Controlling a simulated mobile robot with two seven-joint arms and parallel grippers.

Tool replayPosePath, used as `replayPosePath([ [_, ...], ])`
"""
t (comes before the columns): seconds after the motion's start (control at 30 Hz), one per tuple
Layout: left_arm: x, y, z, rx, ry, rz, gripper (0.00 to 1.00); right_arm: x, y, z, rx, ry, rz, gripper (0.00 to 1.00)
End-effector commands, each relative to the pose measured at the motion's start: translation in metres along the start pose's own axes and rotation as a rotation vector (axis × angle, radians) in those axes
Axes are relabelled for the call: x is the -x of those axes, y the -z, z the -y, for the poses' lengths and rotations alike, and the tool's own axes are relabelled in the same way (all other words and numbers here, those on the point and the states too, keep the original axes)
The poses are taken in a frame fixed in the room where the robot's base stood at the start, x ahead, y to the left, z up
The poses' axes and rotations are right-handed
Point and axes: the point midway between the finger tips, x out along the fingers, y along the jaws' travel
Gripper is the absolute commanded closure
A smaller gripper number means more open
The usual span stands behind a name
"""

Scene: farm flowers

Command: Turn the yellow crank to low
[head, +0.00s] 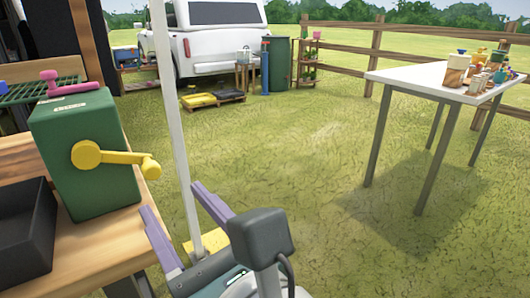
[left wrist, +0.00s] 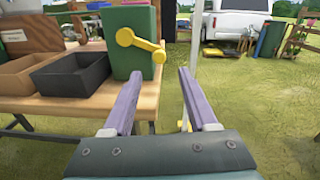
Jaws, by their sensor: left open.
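The yellow crank (head: 120,157) is on the face of a green box (head: 95,190) at the left of the head view. Its round hub is at the left; its arm points right and slightly down to a knob handle. The crank also shows in the left wrist view (left wrist: 141,43), just beyond the fingers. My right gripper is not in view. No low marking is legible.
The box stands on a wooden table (head: 100,245) beside a black tray (head: 25,245). A white upright pole (head: 172,110) stands close to my left gripper. A white table (head: 420,78) with small objects is at the right. Grass between is clear.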

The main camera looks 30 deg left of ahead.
Motion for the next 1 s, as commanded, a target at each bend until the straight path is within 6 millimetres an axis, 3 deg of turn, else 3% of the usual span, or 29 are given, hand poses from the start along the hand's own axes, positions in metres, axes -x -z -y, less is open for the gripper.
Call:
replayPosePath([
  [0.5,-0.085,-0.001,-0.001,0.000,0.000,0.001,0.42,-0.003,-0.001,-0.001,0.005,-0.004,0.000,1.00],
  [0.9,-0.097,-0.001,0.000,0.002,0.000,-0.003,0.42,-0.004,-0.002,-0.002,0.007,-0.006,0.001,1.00],
  [1.0,-0.096,-0.001,0.000,0.002,0.000,-0.003,0.51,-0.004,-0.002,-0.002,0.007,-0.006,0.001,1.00],
])
